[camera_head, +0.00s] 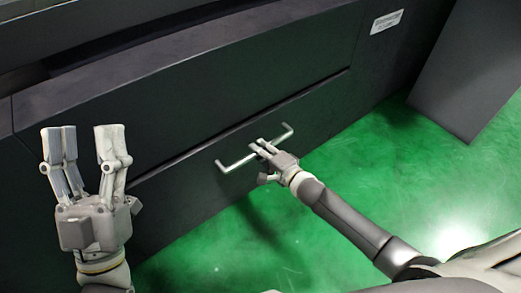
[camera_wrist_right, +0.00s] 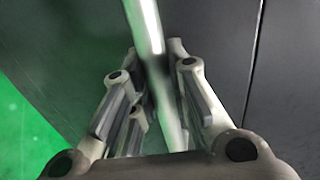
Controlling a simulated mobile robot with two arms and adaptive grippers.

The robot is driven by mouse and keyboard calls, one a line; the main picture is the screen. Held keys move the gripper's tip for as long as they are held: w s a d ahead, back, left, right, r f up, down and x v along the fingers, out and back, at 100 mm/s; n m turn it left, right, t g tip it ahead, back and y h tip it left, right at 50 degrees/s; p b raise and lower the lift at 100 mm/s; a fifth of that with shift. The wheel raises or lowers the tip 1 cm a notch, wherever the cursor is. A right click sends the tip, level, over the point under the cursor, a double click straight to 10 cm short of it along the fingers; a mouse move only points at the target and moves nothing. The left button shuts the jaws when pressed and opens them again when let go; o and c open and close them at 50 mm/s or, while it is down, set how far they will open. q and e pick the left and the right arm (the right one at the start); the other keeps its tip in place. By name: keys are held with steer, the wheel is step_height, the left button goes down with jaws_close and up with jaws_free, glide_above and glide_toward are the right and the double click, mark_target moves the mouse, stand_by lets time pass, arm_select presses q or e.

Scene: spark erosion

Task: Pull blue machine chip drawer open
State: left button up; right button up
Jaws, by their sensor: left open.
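The chip drawer front (camera_head: 190,190) is a dark grey, bluish panel low on the machine, flush with the panel around it as far as I can see. A pale bar handle (camera_head: 238,161) runs slanted across it. My right gripper (camera_head: 262,149) is at the middle of the handle. In the right wrist view the handle (camera_wrist_right: 145,25) passes between the fingers of my right gripper (camera_wrist_right: 158,60), which look closed around it. My left gripper (camera_head: 88,135) is open and empty, fingers up, in front of the machine at the left.
The machine body (camera_head: 190,85) fills the upper part of the head view, with a white label (camera_head: 386,21) at the upper right. A dark grey block (camera_head: 470,85) stands at the right. The green floor (camera_head: 390,160) in front is clear.

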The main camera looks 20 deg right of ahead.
jaws_close()
